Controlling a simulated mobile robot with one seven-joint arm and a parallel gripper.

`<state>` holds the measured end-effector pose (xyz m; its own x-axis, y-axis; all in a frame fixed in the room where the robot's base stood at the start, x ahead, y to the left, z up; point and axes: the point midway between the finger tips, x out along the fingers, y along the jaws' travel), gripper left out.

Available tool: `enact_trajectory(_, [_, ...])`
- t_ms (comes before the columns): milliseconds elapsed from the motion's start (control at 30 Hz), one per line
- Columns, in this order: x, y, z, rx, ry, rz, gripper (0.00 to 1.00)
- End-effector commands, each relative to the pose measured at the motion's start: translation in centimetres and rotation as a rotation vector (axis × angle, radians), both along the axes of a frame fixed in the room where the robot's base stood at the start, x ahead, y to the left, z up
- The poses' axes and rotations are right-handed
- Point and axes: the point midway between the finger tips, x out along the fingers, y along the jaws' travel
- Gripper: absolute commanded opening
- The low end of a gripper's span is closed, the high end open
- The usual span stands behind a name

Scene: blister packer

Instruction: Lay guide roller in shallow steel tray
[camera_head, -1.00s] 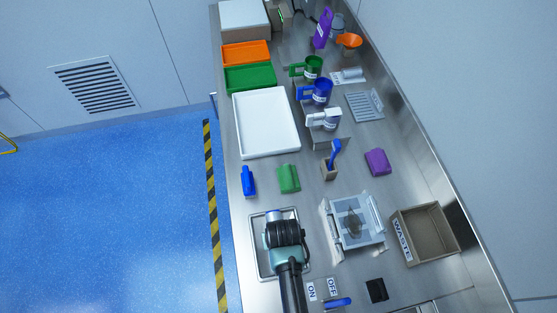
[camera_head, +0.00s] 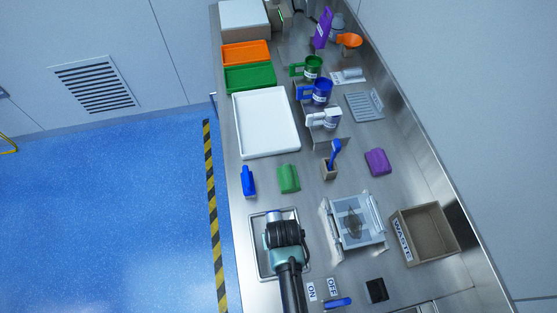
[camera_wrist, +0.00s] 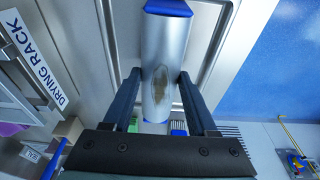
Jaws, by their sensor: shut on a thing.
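The guide roller (camera_wrist: 163,65) is a silver cylinder with blue end caps and a brownish smear on its side. My gripper (camera_wrist: 160,82) is shut on it, one dark finger on each side, in the wrist view. The shallow steel tray (camera_head: 256,245) lies at the near left of the bench in the head view, with my gripper over it. Its rim and floor (camera_wrist: 118,30) show behind the roller in the wrist view. My arm hides most of the roller and tray in the head view. I cannot tell whether the roller touches the tray floor.
A drying rack (camera_head: 357,222) stands right of the tray, with a waste box (camera_head: 430,232) beyond it.

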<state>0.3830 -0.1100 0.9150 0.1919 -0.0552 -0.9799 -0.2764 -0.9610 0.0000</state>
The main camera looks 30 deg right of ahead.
Motion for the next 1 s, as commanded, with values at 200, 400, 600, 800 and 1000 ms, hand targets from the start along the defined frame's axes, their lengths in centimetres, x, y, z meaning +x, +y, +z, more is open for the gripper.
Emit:
enact_trajectory(200, [0.1,-0.04,-0.09,-0.001,-0.003,0.0,0.0])
enact_trajectory(400, [0.08,-0.03,-0.12,-0.001,-0.002,0.0,0.83])
enact_trajectory(600, [0.03,-0.01,-0.16,0.0,-0.001,0.0,0.93])
enact_trajectory(800, [-0.08,0.02,-0.25,0.001,0.002,0.0,1.0])
enact_trajectory(1000, [-0.05,0.01,-0.09,0.0,0.001,0.0,1.0])
